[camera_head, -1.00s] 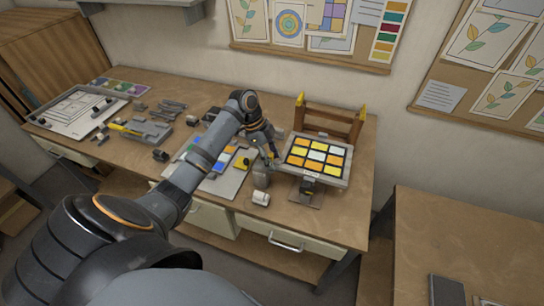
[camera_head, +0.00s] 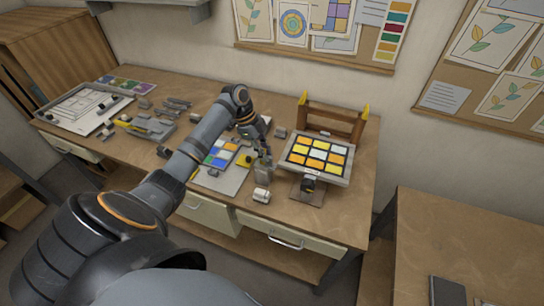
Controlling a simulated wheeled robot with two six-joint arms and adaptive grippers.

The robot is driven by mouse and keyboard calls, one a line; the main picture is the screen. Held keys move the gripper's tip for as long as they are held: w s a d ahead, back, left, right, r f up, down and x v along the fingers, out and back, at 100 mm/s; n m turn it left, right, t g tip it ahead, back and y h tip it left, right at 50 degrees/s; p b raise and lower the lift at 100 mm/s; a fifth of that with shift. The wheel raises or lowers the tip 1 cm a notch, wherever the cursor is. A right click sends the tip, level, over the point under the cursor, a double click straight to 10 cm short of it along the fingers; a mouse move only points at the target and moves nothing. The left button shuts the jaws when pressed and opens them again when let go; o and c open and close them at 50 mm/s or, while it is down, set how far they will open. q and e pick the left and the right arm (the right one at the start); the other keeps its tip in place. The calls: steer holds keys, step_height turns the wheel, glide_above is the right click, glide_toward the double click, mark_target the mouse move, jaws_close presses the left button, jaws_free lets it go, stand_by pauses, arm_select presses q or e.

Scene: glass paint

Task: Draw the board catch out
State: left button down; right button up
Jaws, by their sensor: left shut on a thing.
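The board (camera_head: 318,155) is a tilted frame with a grid of yellow, orange and pale panes, on a stand at the right end of the bench. My left gripper (camera_head: 263,158) is just left of the board's left edge, with a small gap between them. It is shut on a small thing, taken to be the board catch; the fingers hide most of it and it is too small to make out. My right gripper is not in view.
A grey jar (camera_head: 264,174) stands right below my left gripper, and a white roll (camera_head: 261,195) lies in front of it. A wooden rack (camera_head: 333,119) stands behind the board. A sheet with coloured panes (camera_head: 220,153) lies to the left.

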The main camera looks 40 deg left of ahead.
arm_select(q)
steer(key=shift+a+r, duration=0.1)
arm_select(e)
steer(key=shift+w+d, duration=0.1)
arm_select(q)
steer(key=c, duration=1.4)
jaws_free()
steer(key=shift+a, duration=0.1)
steer(key=shift+o, duration=0.9)
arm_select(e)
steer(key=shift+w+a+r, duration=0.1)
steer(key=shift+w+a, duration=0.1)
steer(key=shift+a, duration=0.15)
arm_select(q)
steer(key=v, duration=1.2)
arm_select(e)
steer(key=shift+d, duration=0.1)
arm_select(q)
steer(key=shift+s, duration=0.1)
